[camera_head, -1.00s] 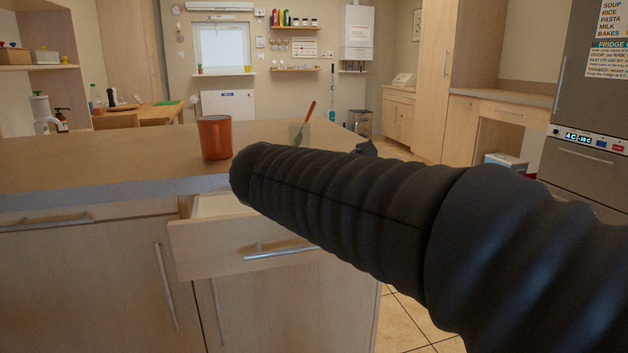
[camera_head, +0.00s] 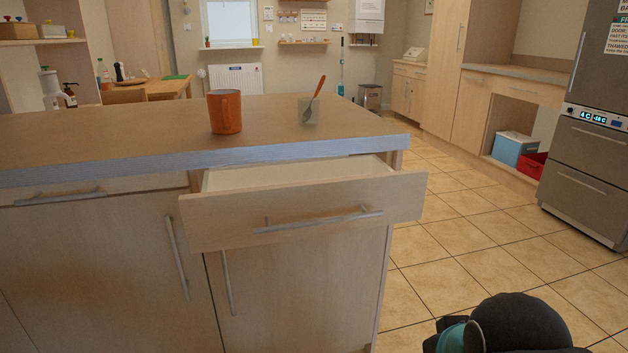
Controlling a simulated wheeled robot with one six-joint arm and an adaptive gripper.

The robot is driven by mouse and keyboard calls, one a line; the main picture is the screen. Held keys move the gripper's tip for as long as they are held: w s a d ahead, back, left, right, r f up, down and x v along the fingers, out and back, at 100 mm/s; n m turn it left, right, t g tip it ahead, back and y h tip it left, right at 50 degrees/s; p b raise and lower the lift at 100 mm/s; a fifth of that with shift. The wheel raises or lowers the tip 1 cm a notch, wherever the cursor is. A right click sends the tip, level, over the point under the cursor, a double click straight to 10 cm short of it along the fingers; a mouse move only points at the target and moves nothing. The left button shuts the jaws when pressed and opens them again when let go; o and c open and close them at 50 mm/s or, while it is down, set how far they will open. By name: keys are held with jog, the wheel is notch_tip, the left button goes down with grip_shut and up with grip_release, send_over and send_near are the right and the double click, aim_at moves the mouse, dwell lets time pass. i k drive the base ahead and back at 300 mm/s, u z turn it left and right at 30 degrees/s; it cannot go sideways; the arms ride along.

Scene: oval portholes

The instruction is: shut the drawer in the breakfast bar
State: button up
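The drawer (camera_head: 300,207) in the breakfast bar (camera_head: 110,150) stands pulled out below the worktop, at the right end of the bar. Its bar handle (camera_head: 318,221) is on the front panel, and its pale inside shows as a strip under the worktop edge. A part of my dark arm shows at the bottom right corner, apart from the drawer. My gripper's fingers are not in view.
An orange mug (camera_head: 225,112) and a small glass (camera_head: 309,110) with an orange-handled spoon (camera_head: 318,88) stand on the worktop. The closed drawer handle (camera_head: 60,197) is to the left. Tiled floor (camera_head: 455,240) is clear right of the bar. A fridge (camera_head: 590,130) stands far right.

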aim_at(253, 205)
jog(key=u, duration=0.85)
jog(key=k, duration=0.85)
jog(key=z, duration=0.85)
jog(key=i, duration=0.5)
jog(key=u, duration=0.05)
